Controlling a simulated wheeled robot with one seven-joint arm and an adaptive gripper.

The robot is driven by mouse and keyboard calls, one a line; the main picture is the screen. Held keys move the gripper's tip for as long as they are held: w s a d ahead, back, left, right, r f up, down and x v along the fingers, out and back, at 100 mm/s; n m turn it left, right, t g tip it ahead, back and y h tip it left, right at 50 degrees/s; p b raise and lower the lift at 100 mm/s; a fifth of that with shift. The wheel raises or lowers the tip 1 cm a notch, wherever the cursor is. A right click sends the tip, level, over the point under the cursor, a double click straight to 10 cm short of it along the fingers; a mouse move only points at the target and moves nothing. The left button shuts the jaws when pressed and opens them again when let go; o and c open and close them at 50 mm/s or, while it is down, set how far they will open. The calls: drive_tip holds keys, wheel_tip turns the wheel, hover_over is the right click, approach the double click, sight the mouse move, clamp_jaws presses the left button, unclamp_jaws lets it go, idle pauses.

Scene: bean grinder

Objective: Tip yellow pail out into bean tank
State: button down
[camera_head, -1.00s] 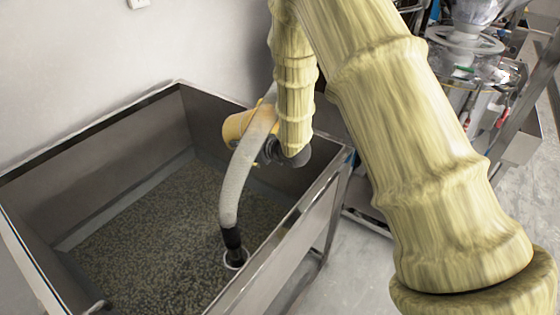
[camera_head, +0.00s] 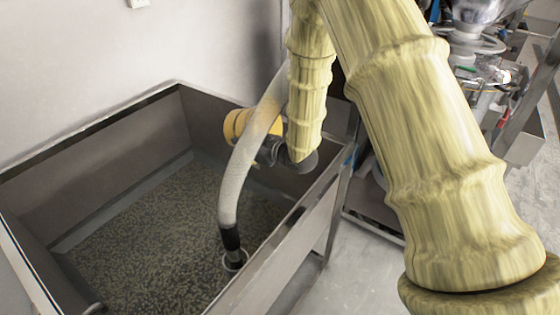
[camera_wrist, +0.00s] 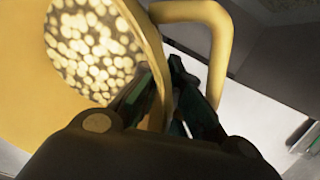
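The yellow pail (camera_head: 236,124) shows in the head view near the far right corner of the bean tank (camera_head: 80,134), partly hidden by the hose. My gripper (camera_head: 268,150) is beside it, with its fingers mostly hidden there. In the wrist view the pail (camera_wrist: 150,32) is close up, with pale beans (camera_wrist: 95,50) inside and its loop handle (camera_wrist: 222,40) on the right. My gripper (camera_wrist: 164,85) has its dark fingers on either side of the pail's rim and holds it. The tank floor is covered with beans (camera_head: 165,225).
A grey hose (camera_head: 238,170) with a black end runs down into a round fitting (camera_head: 235,262) in the tank, in front of the pail. The wall stands behind the tank. Machinery (camera_head: 480,50) is at the back right, with floor (camera_head: 370,240) beside the tank.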

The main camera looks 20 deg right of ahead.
sight(241, 132)
drive_tip(key=shift+s+d+r+t+y+b, duration=0.35)
drive_tip(key=shift+s+t+y+b, duration=0.05)
drive_tip(key=shift+b, duration=0.35)
drive_tip(key=shift+s+d+r+t+y+b, duration=0.35)
drive_tip(key=shift+r+t+y+b, duration=0.3)
drive_tip(key=shift+b, duration=0.85)
drive_tip(key=shift+s+d+r+t+y+b, duration=0.4)
drive_tip(key=shift+t+b, duration=0.35)
drive_tip(key=shift+b, duration=0.7)
drive_tip(key=shift+r+m, duration=0.15)
drive_tip(key=shift+m, duration=0.15)
drive_tip(key=shift+s+d+r+t+y+b, duration=0.3)
drive_tip(key=shift+r+t+b, duration=0.2)
drive_tip(key=shift+r+b, duration=0.25)
drive_tip(key=shift+s+d+r+t+y+b, duration=0.15)
drive_tip(key=shift+s+r+t+y+b, duration=0.1)
drive_tip(key=shift+r+t+b, duration=0.5)
drive_tip(key=shift+s+d+r+t+y+b, duration=0.3)
drive_tip(key=shift+r+b, duration=0.15)
drive_tip(key=shift+b, duration=0.5)
